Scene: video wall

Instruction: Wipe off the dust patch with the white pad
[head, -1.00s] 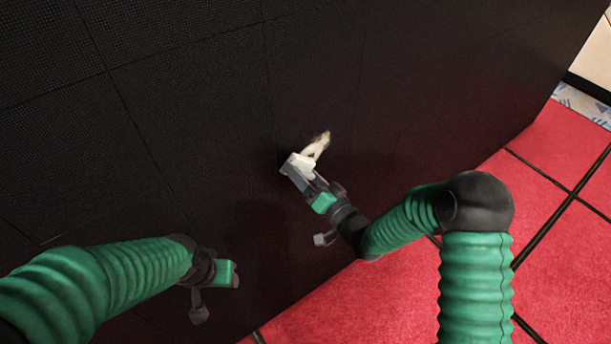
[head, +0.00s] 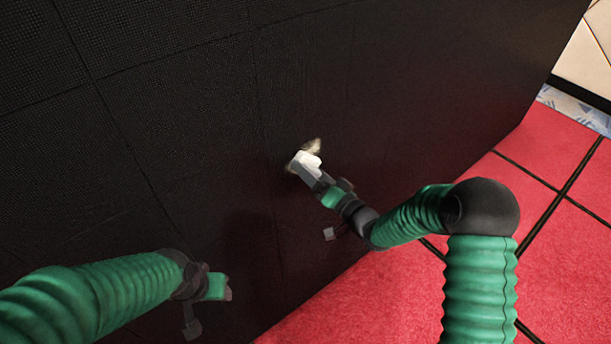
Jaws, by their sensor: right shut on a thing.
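The dust patch (head: 312,146) is a small pale beige smear on the black video wall (head: 200,110). The white pad (head: 307,161) is at the wall and covers the lower part of the patch; some dust shows above it and a little at its left. My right gripper (head: 312,170) is shut on the white pad. Whether the pad presses on the wall is hard to tell. My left gripper (head: 224,287) is low at the left, in front of the wall and away from the patch; its fingertips are too small and turned away to read.
The wall is made of dark panels with thin seams and fills most of the view. A red tiled floor (head: 570,160) with dark lines lies at the right. A pale wall with a blue patterned strip (head: 575,108) stands at the far right.

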